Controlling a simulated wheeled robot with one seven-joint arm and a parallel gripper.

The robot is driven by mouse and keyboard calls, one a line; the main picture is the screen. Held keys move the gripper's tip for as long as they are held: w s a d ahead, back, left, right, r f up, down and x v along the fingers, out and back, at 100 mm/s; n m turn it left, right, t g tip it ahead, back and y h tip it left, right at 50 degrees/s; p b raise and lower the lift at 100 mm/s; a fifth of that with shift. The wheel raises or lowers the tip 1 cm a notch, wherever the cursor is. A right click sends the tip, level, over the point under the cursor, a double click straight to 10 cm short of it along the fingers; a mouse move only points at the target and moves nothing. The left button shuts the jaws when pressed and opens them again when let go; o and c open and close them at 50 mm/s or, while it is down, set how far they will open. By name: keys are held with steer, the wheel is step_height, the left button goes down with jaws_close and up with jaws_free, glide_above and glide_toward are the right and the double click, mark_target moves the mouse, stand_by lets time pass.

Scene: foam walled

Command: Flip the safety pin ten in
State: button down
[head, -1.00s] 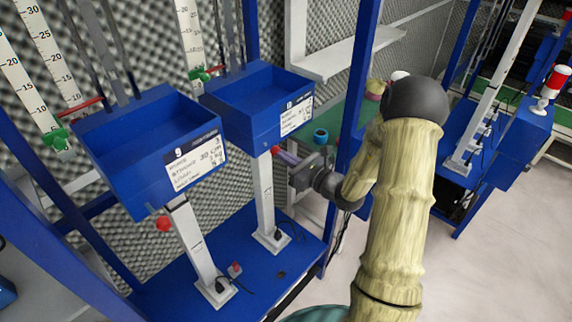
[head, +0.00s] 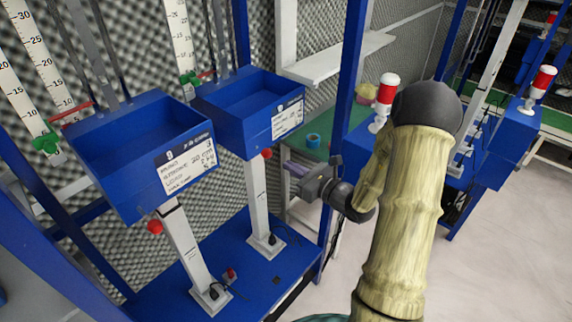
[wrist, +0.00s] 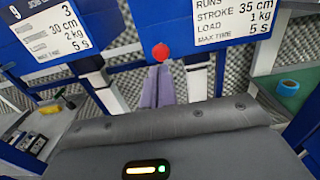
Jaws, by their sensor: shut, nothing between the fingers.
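The safety pin I take as ten is a red knob (head: 266,153) under the front of the right blue box (head: 262,128). The box's own number is too small to read. In the wrist view the red knob (wrist: 160,52) sits just beyond the tips of my purple fingers. My gripper (head: 288,167) is shut and empty, to the right of and slightly below the knob, with a small gap in the head view. My gripper also shows in the wrist view (wrist: 158,70), its fingers together and pointing at the knob. Whether the pin is in or out is not clear.
The left blue box (head: 140,160), labelled 9 in the wrist view, has its own red knob (head: 155,227). White columns (head: 259,200) stand on a blue base (head: 290,262). A blue upright post (head: 350,95) stands close to my arm. A green table (head: 325,150) lies behind.

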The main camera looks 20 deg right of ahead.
steer(key=b+v, duration=0.2)
steer(key=v, duration=0.6)
steer(key=shift+d+f, duration=0.15)
steer(key=shift+d, duration=0.05)
steer(key=s+a+f+n+g+y, duration=0.25)
steer(key=s+a+n+g, duration=0.25)
steer(key=a+n+g, duration=0.4)
steer(key=s+a+f+n+g+h, duration=0.2)
steer(key=s+n+g, duration=0.2)
steer(key=s+n, duration=0.1)
steer(key=s+a+f+n+g+h, duration=0.2)
steer(key=s+a+n+g+h, duration=0.15)
steer(key=s, duration=0.25)
steer(key=w+d+r+n+t+h, duration=0.2)
steer(key=n+h, duration=0.4)
steer(key=n, duration=0.6)
steer(key=w+d+t, duration=0.1)
steer(key=d+t, duration=0.1)
steer(key=shift+d+r+h, duration=0.3)
